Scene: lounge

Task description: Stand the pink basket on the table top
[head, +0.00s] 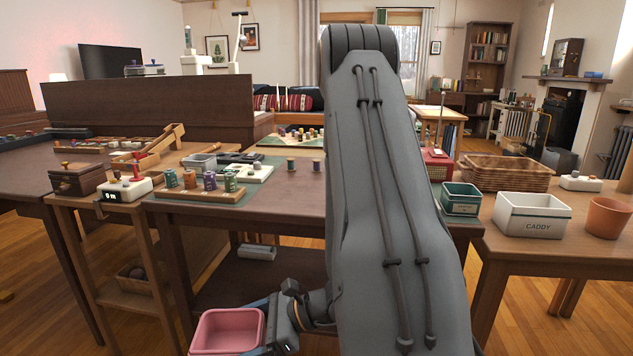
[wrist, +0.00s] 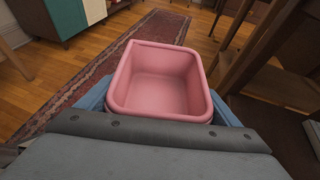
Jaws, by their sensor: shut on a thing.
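The pink basket (head: 229,331) is an open, empty, square-mouthed tub at the bottom of the head view, low in front of the table. It also shows in the wrist view (wrist: 162,75), upright, with its inside visible. My gripper (head: 262,322) is shut on the pink basket, with blue fingers at its two sides in the wrist view. The basket is held below the level of the dark table top (head: 285,212). My arm hides part of the table to the right of centre.
A wooden rack of spools (head: 200,192) stands on the table's left part. Bare table top lies right of it. A green-rimmed tub (head: 461,199), a CADDY bin (head: 532,215) and a wicker basket (head: 505,173) stand at right. A lower shelf (head: 270,275) lies under the table.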

